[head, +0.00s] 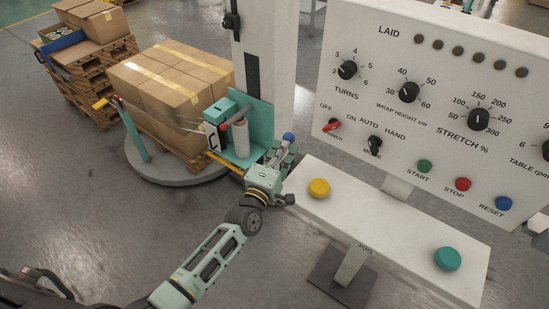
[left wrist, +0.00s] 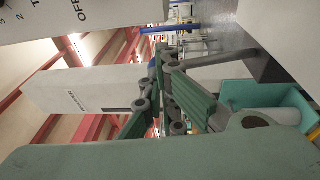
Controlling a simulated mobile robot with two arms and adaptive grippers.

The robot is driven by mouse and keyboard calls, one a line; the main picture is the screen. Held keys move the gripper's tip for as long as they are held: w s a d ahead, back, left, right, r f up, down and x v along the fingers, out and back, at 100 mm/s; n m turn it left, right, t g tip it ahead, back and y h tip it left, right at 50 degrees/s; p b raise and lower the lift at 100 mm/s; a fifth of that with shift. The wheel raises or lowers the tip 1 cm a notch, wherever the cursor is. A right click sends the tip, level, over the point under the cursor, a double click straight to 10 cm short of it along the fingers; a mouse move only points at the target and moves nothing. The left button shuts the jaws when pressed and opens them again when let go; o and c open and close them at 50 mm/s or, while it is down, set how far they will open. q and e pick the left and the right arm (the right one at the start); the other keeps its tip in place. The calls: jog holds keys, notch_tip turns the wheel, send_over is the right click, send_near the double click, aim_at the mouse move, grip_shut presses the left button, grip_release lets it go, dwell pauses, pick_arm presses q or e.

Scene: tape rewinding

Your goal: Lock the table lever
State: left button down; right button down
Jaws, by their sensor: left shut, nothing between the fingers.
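My left gripper (head: 283,153) is shut and empty, beside the left end of the white control desk. A blue ball-shaped knob (head: 288,137) shows right at its fingertips; I cannot tell whether they touch, nor whether this is the table lever's knob. In the left wrist view the dark finger links of the gripper (left wrist: 160,78) fill the middle, with a bit of blue just behind them. A round turntable (head: 180,188) carries stacked cartons. A teal post (head: 136,134) with a red tip stands at its left edge. My right gripper is out of view.
The control panel (head: 440,60) with knobs and buttons fills the right. The desk below it (head: 385,228) has a yellow button and a teal button. A white mast (head: 263,70) with a teal film carriage (head: 254,125) stands behind my gripper.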

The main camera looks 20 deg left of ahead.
aim_at(290, 139)
pick_arm(q)
jog(key=shift+w+d+r+b, duration=0.2)
jog(key=shift+w+r, duration=0.05)
jog(key=shift+w, duration=0.4)
jog(key=shift+w+d+r+b, duration=0.2)
jog(key=shift+w+d, duration=0.05)
jog(key=shift+w, duration=0.35)
jog(key=shift+w+d+r+b, duration=0.2)
jog(key=shift+w+r, duration=0.05)
jog(key=shift+w, duration=0.4)
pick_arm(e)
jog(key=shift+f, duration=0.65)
